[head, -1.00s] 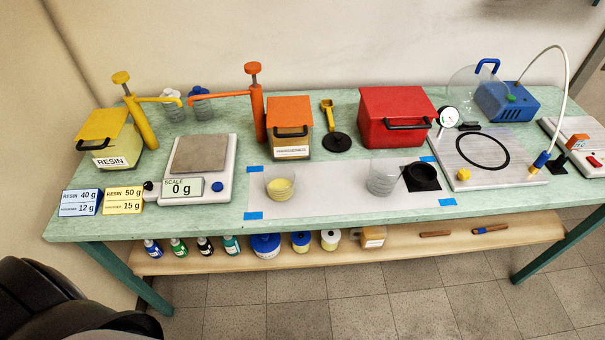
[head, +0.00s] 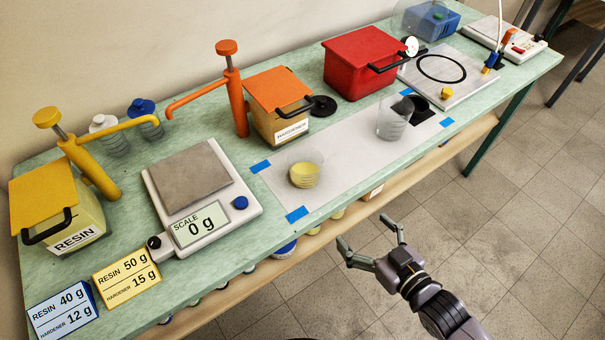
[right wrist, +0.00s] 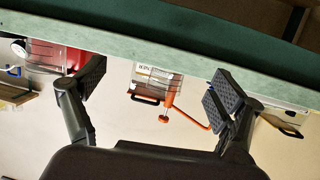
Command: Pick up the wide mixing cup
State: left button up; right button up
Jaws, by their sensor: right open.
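Two clear graduated cups stand upright on the pale mat (head: 345,150); I cannot tell for sure which is the wide mixing cup. One cup (head: 392,120) looks empty and stands toward the mat's right end. The other cup (head: 305,170) has a yellow mass in it and stands toward the left end. My right gripper (head: 368,243) is open and empty, out in front of the table's front edge, apart from both cups. In the right wrist view its fingers (right wrist: 155,92) are spread, with the table edge and clear cups beyond. My left gripper is not in view.
A scale (head: 200,205) reading 0 g stands left of the mat. The hardener box (head: 280,110) with its orange pump and a red box (head: 362,65) stand behind. A lower shelf (head: 340,218) runs below the front edge.

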notch_tip(320, 180, up, 5)
jog(key=s+a+y, duration=0.1)
jog(key=a+y, duration=0.1)
jog(key=p, duration=0.2)
send_near(315, 179)
jog(key=shift+n+t, duration=0.3)
jog(key=shift+n, duration=0.1)
jog(key=x, duration=0.6)
jog(key=shift+s+a+f, duration=0.1)
jog(key=shift+s+a, duration=0.2)
jog(key=x, duration=0.5)
jog(key=shift+w+d+f, duration=0.15)
jog(key=shift+d+f, duration=0.05)
jog(key=shift+d, duration=0.05)
jog(key=shift+w+a+f+p, duration=0.15)
jog(key=shift+w+a+p, duration=0.1)
jog(key=shift+w+p, duration=0.05)
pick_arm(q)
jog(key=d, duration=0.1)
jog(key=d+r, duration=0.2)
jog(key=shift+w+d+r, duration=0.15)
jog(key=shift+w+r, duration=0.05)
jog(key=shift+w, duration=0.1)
pick_arm(e)
jog(key=shift+c, duration=0.6)
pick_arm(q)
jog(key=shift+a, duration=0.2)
pick_arm(e)
jog(key=c, duration=1.2)
